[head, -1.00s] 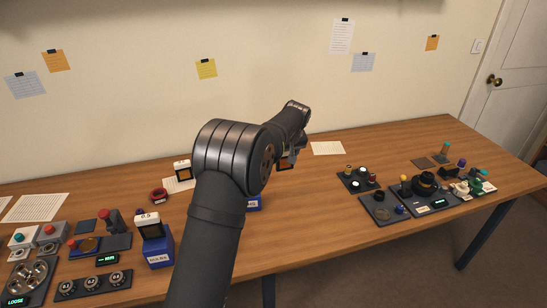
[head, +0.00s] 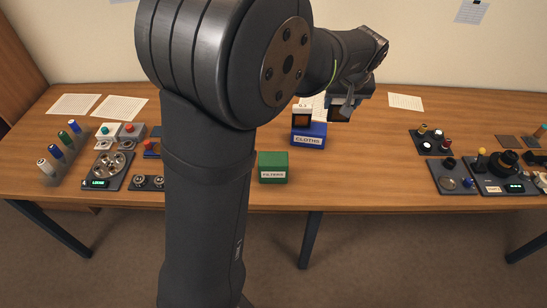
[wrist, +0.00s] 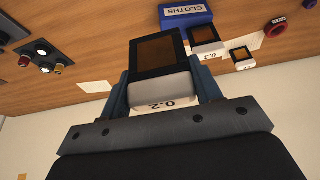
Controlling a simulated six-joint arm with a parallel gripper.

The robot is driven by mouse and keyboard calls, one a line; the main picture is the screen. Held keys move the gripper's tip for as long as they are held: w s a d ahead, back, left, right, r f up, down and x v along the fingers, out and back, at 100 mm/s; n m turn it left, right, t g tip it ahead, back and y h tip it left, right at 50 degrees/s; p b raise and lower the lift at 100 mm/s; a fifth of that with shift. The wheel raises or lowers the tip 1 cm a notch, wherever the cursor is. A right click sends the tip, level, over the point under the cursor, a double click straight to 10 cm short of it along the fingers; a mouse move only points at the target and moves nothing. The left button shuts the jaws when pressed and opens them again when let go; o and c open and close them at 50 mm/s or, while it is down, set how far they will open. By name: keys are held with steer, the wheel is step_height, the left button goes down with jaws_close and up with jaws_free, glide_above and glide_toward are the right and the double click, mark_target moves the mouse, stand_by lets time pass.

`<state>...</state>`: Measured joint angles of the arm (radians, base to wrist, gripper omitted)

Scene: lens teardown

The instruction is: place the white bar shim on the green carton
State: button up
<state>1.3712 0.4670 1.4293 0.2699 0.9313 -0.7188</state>
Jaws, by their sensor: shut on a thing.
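My gripper (head: 348,100) is shut on the white bar shim (wrist: 162,83), a white bar marked 0.2 with a dark frame and amber window. In the wrist view the bar sits between both fingers. In the head view my gripper holds the shim's dark frame (head: 339,113) above the table, right of the blue carton. The green carton (head: 273,168), labelled FILTERS, stands near the table's front edge, beside my arm. It is left of and nearer than my gripper, and its visible top is bare. It is not in the wrist view.
A blue CLOTHS carton (head: 308,138) stands behind and right of the green one. Another white-topped shim (head: 302,115) shows by or on it. Dark trays (head: 452,179) with small parts lie at the right. My arm hides some of the left.

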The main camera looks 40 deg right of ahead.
steer(key=s+a, duration=0.2)
steer(key=a, duration=1.4)
steer(key=shift+w+a+f, duration=0.1)
steer(key=shift+w+f, duration=2.5)
steer(key=shift+w, duration=0.2)
steer(key=shift+w+f, duration=2.55)
steer(key=shift+w, duration=0.2)
steer(key=shift+f, duration=0.1)
steer(key=o, duration=0.6)
steer(key=shift+f, duration=0.1)
steer(key=shift+c, duration=0.2)
steer(key=o, duration=0.4)
steer(key=shift+o, duration=0.2)
steer(key=shift+r, duration=0.35)
steer(key=v, duration=1.1)
steer(key=shift+s+a+r, duration=0.15)
steer(key=shift+r, duration=0.15)
